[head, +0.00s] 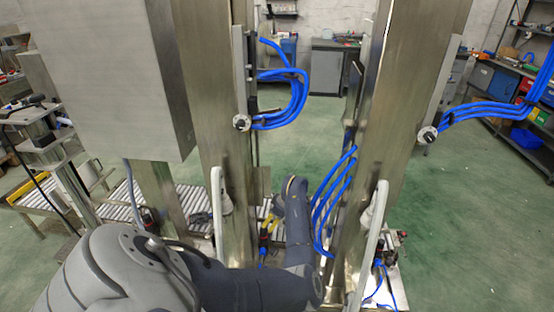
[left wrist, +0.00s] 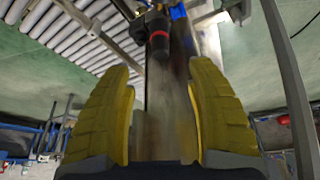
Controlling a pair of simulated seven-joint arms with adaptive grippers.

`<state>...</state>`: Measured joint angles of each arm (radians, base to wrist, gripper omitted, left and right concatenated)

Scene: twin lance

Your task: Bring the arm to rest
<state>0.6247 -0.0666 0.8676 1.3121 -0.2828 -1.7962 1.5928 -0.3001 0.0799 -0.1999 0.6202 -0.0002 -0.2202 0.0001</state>
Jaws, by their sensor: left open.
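My left arm comes in from the lower left of the head view and reaches between two tall metal columns, the left column (head: 215,120) and the right column (head: 375,130). My left gripper (head: 268,220) shows small and partly hidden there, its yellow fingers low beside the left column. In the left wrist view the two yellow ribbed fingers of the left gripper (left wrist: 160,72) stand apart with nothing between them. My right gripper is in neither view.
Blue hoses (head: 300,95) loop off the left column, and more blue hoses (head: 328,205) hang close to my forearm. A big metal box (head: 105,80) fills the upper left. A roller conveyor (head: 118,205) runs low behind. Green floor (head: 470,220) is open at right.

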